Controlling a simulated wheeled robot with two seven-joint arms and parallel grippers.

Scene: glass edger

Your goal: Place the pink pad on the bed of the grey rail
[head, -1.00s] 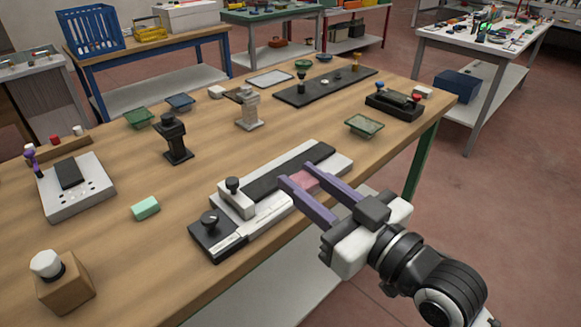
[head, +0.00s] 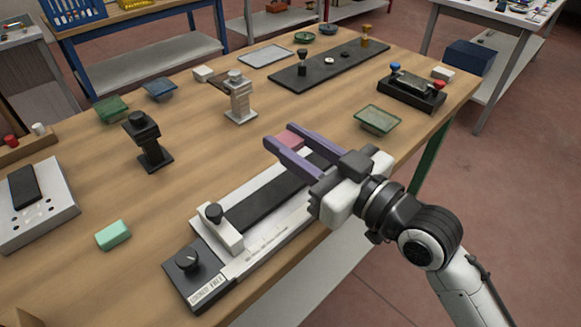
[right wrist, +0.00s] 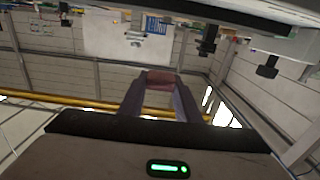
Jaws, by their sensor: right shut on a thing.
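The pink pad (head: 289,139) is held between the two purple fingers of my right gripper (head: 282,137), which is shut on it. The pad also shows between the fingertips in the right wrist view (right wrist: 160,79). The light grey rail (head: 262,245) lies along the table's front edge, with a long black bed strip (head: 262,207) on it. In the head view the pad appears past the rail's far back edge, seemingly above the table; its exact height is hard to tell. The gripper's fingers and body cover the rail's far right end. My left gripper is not in view.
A grey post (head: 240,98), a black post (head: 148,140), a green dish (head: 377,119) and a mint block (head: 113,235) stand around. The table behind the rail is mostly clear.

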